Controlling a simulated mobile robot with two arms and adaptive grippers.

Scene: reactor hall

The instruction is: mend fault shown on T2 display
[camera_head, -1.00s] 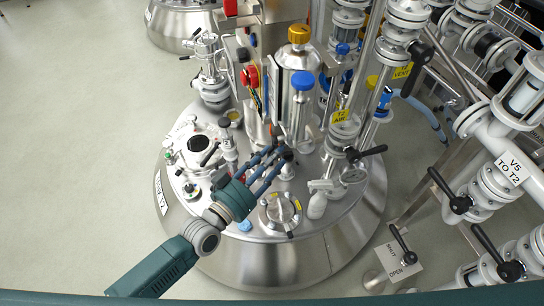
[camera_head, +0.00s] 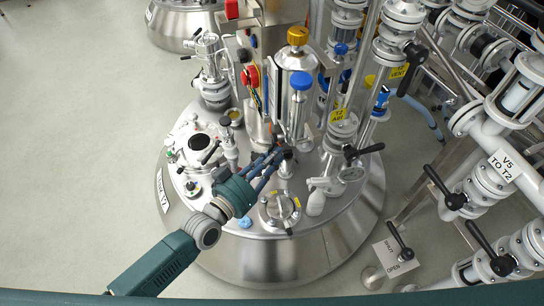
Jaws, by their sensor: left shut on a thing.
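The steel tank T2 (camera_head: 255,260) stands in the middle of the head view, its lid crowded with fittings. My left gripper (camera_head: 280,155) reaches over the lid from the lower left. Its dark fingers are drawn together on a small dark part (camera_head: 286,153) among the central fittings. The fingers hide most of that part, so I cannot tell exactly what it is. A yellow tag marked T2 (camera_head: 338,116) hangs on a pipe right of the gripper. No readable T2 display shows. My right gripper is not in view.
Pipes with black-handled valves, one labelled "V5 TO T2" (camera_head: 507,165), fill the right side. Open floor (camera_head: 80,130) lies to the left.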

